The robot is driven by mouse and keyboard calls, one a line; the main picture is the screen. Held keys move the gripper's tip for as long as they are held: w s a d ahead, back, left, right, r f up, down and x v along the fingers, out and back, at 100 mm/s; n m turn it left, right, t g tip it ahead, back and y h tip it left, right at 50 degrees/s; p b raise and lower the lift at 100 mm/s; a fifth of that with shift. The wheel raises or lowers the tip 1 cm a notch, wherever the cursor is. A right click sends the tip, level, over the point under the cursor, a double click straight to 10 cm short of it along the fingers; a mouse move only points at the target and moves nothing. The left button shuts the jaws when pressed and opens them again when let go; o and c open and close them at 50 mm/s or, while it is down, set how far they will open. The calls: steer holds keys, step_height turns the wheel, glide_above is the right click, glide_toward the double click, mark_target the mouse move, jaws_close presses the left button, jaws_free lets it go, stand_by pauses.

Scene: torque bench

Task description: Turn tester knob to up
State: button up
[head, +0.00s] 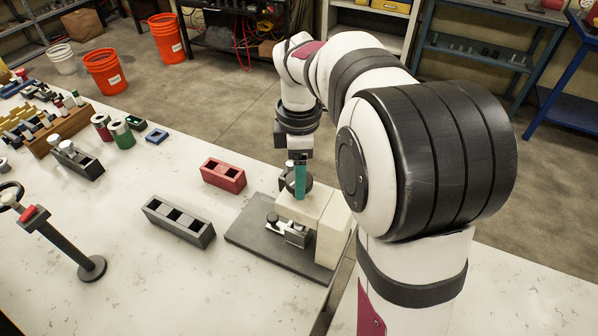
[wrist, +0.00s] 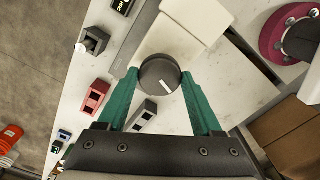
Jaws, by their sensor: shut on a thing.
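The tester (head: 333,238) is a cream block on a dark base plate (head: 262,250) at the right of the bench. Its round dark knob (wrist: 158,74) shows in the wrist view, with a white pointer mark slanting toward the picture's lower right. My gripper (wrist: 161,78) has its green fingers on either side of the knob and is shut on it. In the head view my gripper (head: 299,178) reaches down to the top of the tester, and a finger partly hides the knob. The tester's cream top (wrist: 170,45) also shows in the wrist view.
A red block (head: 223,175) with square openings and a grey one (head: 178,222) stand left of the tester. Spools and sockets fill the back left. The front middle of the bench (head: 150,290) is clear.

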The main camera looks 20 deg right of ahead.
steer(key=shift+n, duration=0.9)
steer(key=o, duration=1.4)
steer(key=shift+c, duration=0.2)
step_height(320, 180, up, 16)
steer(key=shift+f, duration=0.1)
